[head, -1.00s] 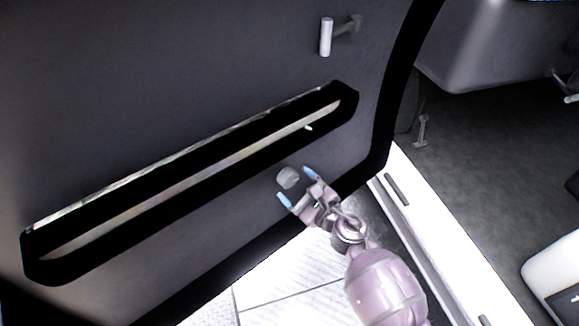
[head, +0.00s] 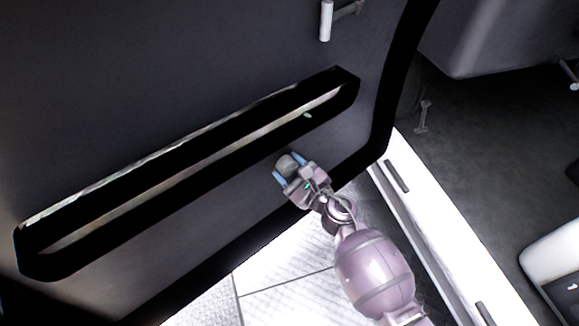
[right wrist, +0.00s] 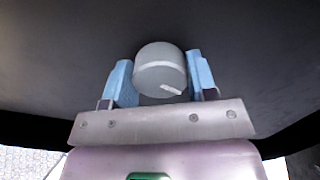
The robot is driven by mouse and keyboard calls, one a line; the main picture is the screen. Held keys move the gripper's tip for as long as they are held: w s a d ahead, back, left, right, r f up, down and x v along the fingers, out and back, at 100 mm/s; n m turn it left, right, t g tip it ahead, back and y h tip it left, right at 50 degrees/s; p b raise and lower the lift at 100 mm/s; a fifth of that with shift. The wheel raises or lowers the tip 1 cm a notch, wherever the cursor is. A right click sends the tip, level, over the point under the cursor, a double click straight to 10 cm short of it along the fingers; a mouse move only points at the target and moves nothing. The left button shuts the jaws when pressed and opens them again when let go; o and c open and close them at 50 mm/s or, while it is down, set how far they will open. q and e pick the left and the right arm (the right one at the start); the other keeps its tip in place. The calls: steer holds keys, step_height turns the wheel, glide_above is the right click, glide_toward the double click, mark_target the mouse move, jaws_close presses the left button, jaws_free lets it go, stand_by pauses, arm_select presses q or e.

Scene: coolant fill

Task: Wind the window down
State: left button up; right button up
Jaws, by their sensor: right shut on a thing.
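A round grey knob (head: 286,161) sticks out of the dark door panel (head: 200,215), below the right part of the long door pocket. My right gripper (head: 288,168) is at the knob, with a blue-tipped finger on each side of it, and is shut on it. In the right wrist view the knob (right wrist: 160,68) sits between the two blue fingers and shows a light band and a short pale mark on its face. The window glass is not in view. My left gripper is not in view.
A long black-edged door pocket (head: 130,197) runs across the panel above the knob. A pale handle (head: 326,20) stands out near the top. The white door sill (head: 430,215) and the dark cabin floor lie to the right.

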steer(key=m, duration=0.3)
steer(key=shift+r, duration=0.1)
steer(key=m+p, duration=0.1)
steer(key=m, duration=0.4)
steer(key=shift+w+m, duration=0.1)
steer(key=shift+m, duration=0.2)
steer(key=m, duration=0.2)
steer(key=shift+m, duration=0.3)
steer(key=m+p, duration=0.1)
steer(key=m, duration=0.2)
steer(key=shift+m, duration=1.3)
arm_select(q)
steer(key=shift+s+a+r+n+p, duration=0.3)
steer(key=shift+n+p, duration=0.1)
arm_select(e)
steer(key=shift+m, duration=0.8)
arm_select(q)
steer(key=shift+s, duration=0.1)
